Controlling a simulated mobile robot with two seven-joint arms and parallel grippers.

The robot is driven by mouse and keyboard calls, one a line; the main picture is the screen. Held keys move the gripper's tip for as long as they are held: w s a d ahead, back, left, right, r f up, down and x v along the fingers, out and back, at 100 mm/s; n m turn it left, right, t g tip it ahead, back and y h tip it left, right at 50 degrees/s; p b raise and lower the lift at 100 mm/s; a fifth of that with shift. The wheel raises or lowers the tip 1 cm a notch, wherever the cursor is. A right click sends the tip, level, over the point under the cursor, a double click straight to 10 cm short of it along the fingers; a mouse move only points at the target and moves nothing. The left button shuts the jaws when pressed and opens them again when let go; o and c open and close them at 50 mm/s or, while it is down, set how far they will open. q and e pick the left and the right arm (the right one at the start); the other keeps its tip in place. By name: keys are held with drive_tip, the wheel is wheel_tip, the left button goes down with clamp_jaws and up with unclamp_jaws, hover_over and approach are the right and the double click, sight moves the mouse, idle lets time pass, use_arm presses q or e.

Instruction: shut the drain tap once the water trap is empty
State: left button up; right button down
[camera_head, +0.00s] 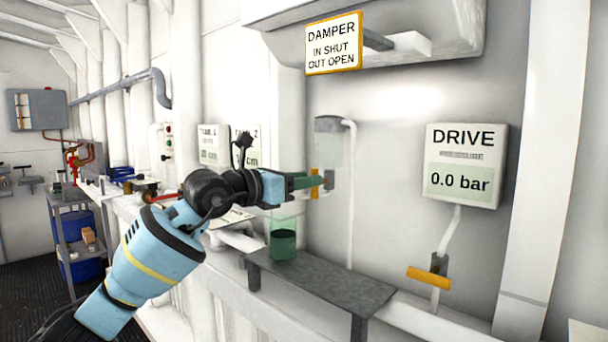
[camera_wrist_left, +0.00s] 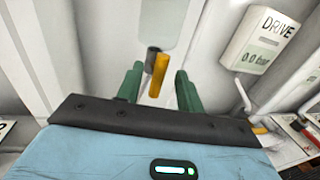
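The water trap is a pale clear bowl (camera_head: 330,150) under a grey cap (camera_head: 330,124) on the wall; I see no water in it, though it is faint. Below it is the drain tap with a yellow lever (camera_head: 314,184), which stands upright. My left gripper (camera_head: 303,181) is at this lever. In the left wrist view its green fingers (camera_wrist_left: 159,88) are apart on either side of the yellow lever (camera_wrist_left: 160,74), with gaps showing. A clear green cup (camera_head: 283,244) with darker contents stands below on a shelf. My right gripper is in neither view.
The grey shelf (camera_head: 325,283) runs under the tap. A DRIVE gauge (camera_head: 465,166) reads 0.0 bar, with another yellow-handled tap (camera_head: 429,278) below it. A DAMPER sign (camera_head: 333,43) and a ledge hang above. A thin white pipe (camera_head: 351,195) runs down right of the trap.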

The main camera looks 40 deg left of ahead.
use_arm(q)
drive_tip(key=shift+w+d, duration=0.15)
drive_tip(key=shift+w, duration=0.3)
drive_tip(key=shift+c, duration=0.4)
clamp_jaws()
